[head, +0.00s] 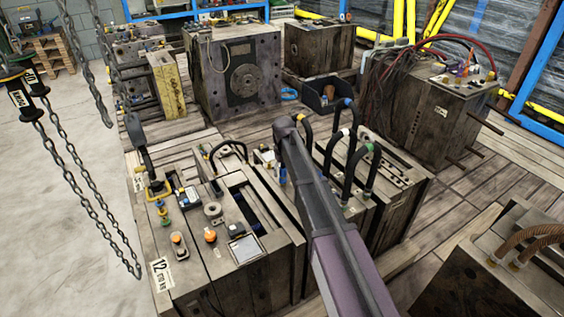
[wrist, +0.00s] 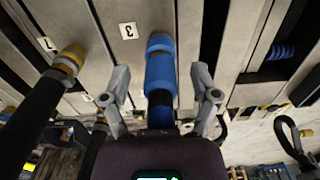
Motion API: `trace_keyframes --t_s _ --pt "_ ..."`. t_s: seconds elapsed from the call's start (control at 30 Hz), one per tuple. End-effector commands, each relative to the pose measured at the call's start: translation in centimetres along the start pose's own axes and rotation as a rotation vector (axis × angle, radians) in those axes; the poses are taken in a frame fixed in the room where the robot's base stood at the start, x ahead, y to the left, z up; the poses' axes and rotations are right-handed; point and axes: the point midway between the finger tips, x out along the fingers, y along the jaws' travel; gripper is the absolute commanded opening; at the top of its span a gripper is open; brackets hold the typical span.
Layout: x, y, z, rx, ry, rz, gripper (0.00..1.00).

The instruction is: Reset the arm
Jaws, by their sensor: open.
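My gripper (wrist: 162,92) is open in the wrist view, with one grey finger on each side of a blue hose sleeve (wrist: 159,75). The fingers look apart from the sleeve, though I cannot tell the depth. Nothing is gripped. In the head view my arm (head: 345,255) reaches forward over the near mould blocks (head: 190,265).
Black looped hoses (head: 328,155) stand close right of my arm. A black hose with a brass end (wrist: 68,62) is left of my gripper. Chains (head: 85,190) hang at the left. Larger moulds (head: 236,75) stand behind, beside a black bin (head: 325,93). Concrete floor at left is clear.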

Motion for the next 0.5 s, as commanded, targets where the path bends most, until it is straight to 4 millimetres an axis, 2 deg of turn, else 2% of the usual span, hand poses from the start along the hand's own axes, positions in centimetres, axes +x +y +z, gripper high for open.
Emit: trace_keyframes --t_s 0.17,0.27,0.37,0.5 --pt "0.0 0.4 1.5 0.019 0.000 0.000 0.78" --pt "0.0 1.0 3.5 0.045 0.000 0.000 0.78" --pt "0.0 1.8 6.4 0.087 0.000 0.000 0.78" --pt "0.0 3.0 11.8 0.165 0.000 0.000 0.78"
